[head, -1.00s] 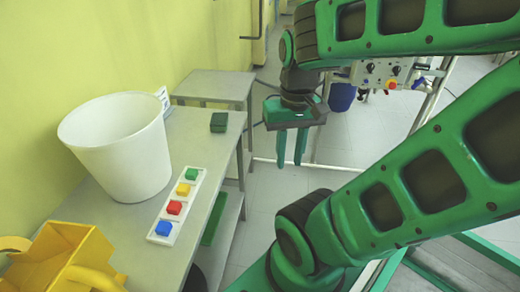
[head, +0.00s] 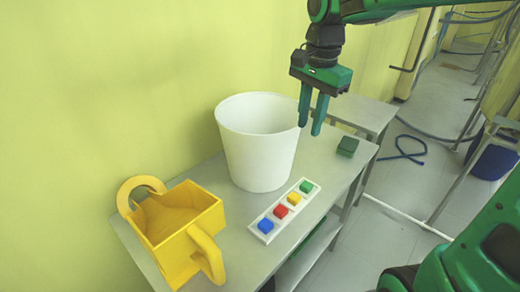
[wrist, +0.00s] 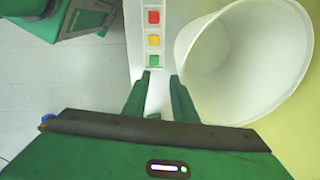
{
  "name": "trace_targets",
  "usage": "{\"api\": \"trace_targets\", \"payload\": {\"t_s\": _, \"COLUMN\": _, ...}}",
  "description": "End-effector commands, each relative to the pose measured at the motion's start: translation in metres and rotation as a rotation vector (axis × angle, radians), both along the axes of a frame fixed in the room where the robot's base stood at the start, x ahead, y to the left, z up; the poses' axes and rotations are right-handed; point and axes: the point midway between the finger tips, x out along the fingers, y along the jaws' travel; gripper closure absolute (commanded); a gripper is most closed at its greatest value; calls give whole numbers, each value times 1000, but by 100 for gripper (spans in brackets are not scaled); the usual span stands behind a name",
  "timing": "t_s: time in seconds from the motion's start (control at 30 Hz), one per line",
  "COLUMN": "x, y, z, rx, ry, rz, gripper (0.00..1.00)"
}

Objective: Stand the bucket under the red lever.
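A white bucket (head: 258,150) stands upright and open on the grey table near the wall. It also shows in the wrist view (wrist: 290,80), at the right, and looks empty. My gripper (head: 312,130) points down at the bucket's right rim, fingers apart and nothing between them. In the wrist view my gripper (wrist: 160,77) has one finger overlapping the near-left edge of the bucket and the other outside it. I cannot tell whether a finger touches the rim. No red lever shows in these views.
A white strip with coloured buttons (head: 265,226) lies in front of the bucket. A yellow open box with a handle (head: 172,248) stands at the table's left. A dark green block (head: 347,146) lies at the right end. A lower table (head: 373,112) stands behind.

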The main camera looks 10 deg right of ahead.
Motion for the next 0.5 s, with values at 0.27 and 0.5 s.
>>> {"api": "trace_targets", "payload": {"t_s": 0.27, "x": 23, "y": 44, "z": 7, "rx": 38, "ry": -4, "rz": -77, "gripper": 75}}
{"api": "trace_targets", "payload": {"t_s": 0.5, "x": 25, "y": 45, "z": -26, "rx": 39, "ry": -1, "rz": -80, "gripper": 75}}
